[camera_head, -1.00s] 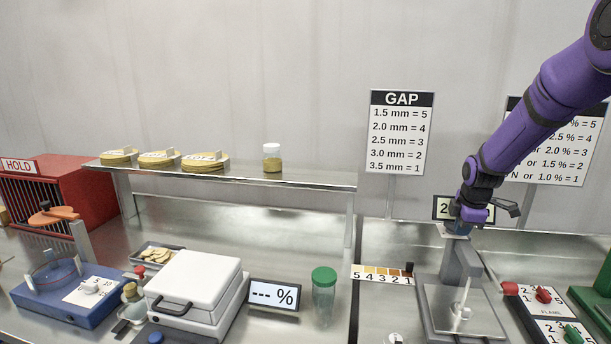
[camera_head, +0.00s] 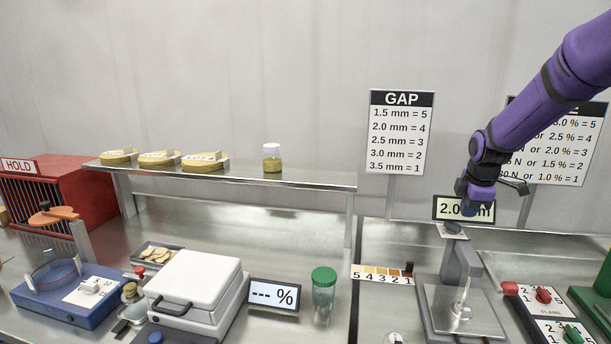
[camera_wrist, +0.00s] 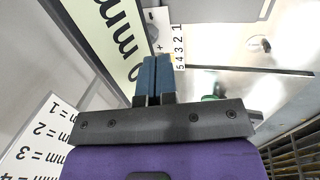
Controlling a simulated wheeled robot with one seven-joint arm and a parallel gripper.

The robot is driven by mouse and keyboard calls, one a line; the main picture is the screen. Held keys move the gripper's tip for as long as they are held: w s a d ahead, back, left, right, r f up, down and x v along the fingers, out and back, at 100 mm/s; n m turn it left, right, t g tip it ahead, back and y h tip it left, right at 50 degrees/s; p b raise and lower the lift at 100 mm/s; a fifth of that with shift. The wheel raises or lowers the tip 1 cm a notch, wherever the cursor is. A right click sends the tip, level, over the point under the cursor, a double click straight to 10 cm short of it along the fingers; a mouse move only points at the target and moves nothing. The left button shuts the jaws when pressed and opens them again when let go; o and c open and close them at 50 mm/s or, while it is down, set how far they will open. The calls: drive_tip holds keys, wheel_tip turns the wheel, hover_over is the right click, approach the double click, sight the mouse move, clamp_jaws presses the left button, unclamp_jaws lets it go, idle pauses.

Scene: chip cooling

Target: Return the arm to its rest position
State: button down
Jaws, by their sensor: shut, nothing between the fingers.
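My purple arm reaches in from the upper right in the head view. My gripper (camera_head: 468,209) hangs in front of the small display reading 2.0 mm (camera_head: 451,206), above the grey press-like stand (camera_head: 453,268), and hides part of the reading. In the wrist view the two blue fingers of my gripper (camera_wrist: 153,60) lie side by side, shut and empty. The display (camera_wrist: 108,35) is close beside them on the left there. I cannot tell whether the fingers touch anything.
The GAP sign (camera_head: 401,132) stands left of my gripper and a second sign (camera_head: 560,140) is behind my arm. The steel shelf (camera_head: 300,180) holds discs and a jar. Below are a white press (camera_head: 195,285), a green-lidded jar (camera_head: 324,295) and a dial panel (camera_head: 545,300).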

drive_tip(key=s+a+r+m+t, duration=0.1)
drive_tip(key=s+a+r+m, duration=0.3)
drive_tip(key=s+r, duration=0.4)
drive_tip(key=s+a+r+m, duration=0.3)
drive_tip(key=s+r, duration=0.2)
drive_tip(key=s, duration=0.4)
drive_tip(key=s+a+m, duration=0.2)
drive_tip(key=s+m, duration=0.2)
drive_tip(key=s, duration=0.6)
drive_tip(key=s+a+r+m+t, duration=0.1)
drive_tip(key=s+m, duration=0.3)
drive_tip(key=s, duration=0.6)
drive_tip(key=shift+s+a+r+m+y, duration=0.3)
drive_tip(key=shift+s+a+m, duration=0.1)
drive_tip(key=shift+a, duration=0.25)
